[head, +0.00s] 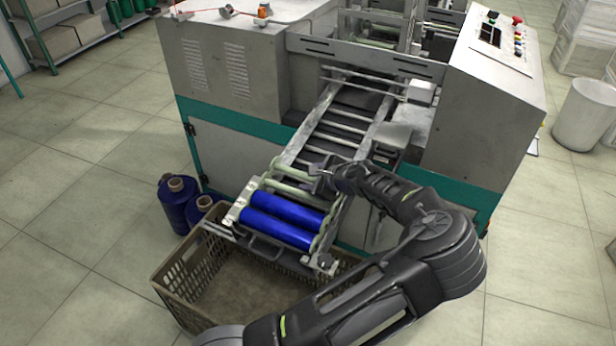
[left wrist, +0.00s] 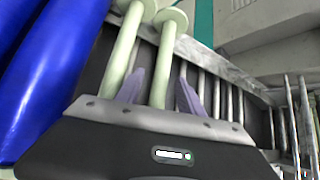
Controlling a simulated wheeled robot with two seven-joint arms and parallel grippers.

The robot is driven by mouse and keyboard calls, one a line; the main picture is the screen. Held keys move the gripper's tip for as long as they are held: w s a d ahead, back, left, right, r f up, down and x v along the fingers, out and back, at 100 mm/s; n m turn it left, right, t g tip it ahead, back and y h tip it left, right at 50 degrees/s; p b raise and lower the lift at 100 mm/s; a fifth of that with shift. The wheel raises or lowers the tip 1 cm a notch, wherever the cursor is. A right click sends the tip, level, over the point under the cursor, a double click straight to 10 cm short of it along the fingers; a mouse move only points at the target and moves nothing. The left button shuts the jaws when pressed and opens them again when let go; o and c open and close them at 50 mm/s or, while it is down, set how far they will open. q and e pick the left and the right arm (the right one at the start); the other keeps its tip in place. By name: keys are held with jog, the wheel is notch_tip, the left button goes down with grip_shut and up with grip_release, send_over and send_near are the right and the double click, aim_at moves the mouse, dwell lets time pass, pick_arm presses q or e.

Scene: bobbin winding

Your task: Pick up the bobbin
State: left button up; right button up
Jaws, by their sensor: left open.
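Two blue-wound bobbins, an upper one (head: 288,207) and a lower one (head: 277,230), lie side by side at the low end of the machine's sloping roller rack. Blue surfaces also fill the left of the left wrist view (left wrist: 50,75). Above them lie pale green bare bobbins (head: 287,188), which show with round end flanges in the left wrist view (left wrist: 163,65). My left gripper (head: 316,180) is open over the rack, above the blue bobbins. In the left wrist view its two fingers (left wrist: 160,95) stand either side of one pale green bobbin; contact cannot be told. My right gripper is out of view.
A brown plastic crate (head: 178,292) stands on the floor below the rack's low end. Dark blue spools (head: 176,200) stand left of it. The grey machine (head: 235,75) rises behind, with a control panel (head: 497,45) at right.

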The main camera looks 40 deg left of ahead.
pick_arm(q)
jog(key=shift+w+a+f, duration=0.1)
jog(key=shift+a+f, duration=0.1)
jog(key=shift+a, duration=0.05)
dwell(0.4)
grip_shut()
dwell(0.4)
